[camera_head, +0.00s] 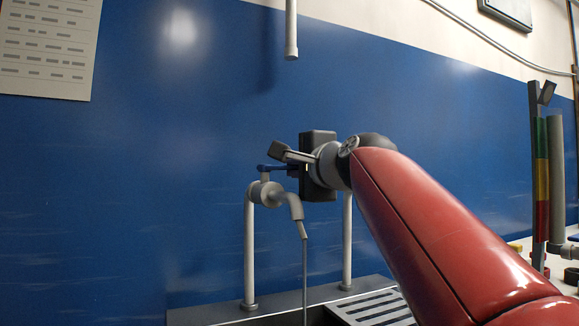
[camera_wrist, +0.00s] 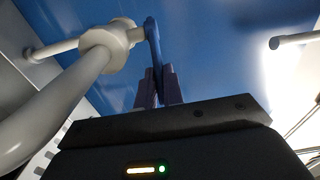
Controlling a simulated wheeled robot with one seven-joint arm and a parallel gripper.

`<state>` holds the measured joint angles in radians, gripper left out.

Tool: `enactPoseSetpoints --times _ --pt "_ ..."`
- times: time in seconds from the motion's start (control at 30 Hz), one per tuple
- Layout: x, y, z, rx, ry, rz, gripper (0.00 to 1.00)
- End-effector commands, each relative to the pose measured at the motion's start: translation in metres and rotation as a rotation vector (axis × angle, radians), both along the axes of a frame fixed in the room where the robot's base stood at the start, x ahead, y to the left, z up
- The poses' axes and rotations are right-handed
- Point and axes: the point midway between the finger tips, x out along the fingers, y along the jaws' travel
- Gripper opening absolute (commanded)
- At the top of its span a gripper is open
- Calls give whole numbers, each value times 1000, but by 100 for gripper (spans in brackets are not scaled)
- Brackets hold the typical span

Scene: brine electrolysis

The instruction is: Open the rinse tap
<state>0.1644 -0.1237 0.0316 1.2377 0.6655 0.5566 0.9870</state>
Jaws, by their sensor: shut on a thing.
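The rinse tap (camera_head: 266,194) is a pale grey fitting on upright pipes, with a curved spout pointing down to the right. Its blue lever (camera_head: 272,167) points right, towards my gripper (camera_head: 296,168). In the wrist view the tap body (camera_wrist: 108,40) is at upper left, and the blue lever (camera_wrist: 152,42) runs down between the fingers of my gripper (camera_wrist: 159,88). The fingers are shut on the lever, whose gripped end is partly hidden. A thin grey line, like a stream of water (camera_head: 305,275), runs straight down from the spout.
A dark sink top with a slotted drainer (camera_head: 372,308) lies below the tap. A vertical white pipe (camera_head: 290,35) hangs above. A blue wall panel (camera_head: 150,150) stands close behind. A stand with coloured bands (camera_head: 541,170) is at the far right.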

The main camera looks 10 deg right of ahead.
Motion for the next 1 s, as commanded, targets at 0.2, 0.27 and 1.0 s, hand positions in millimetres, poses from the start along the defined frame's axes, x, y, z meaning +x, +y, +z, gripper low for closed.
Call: enactPoseSetpoints --times 0.2,0.27,1.0 --pt "1 -1 -2 -1 4 -3 0" --pt "0 -1 -2 -1 4 -3 0" --pt "-14 -3 -1 0 -2 -3 31"
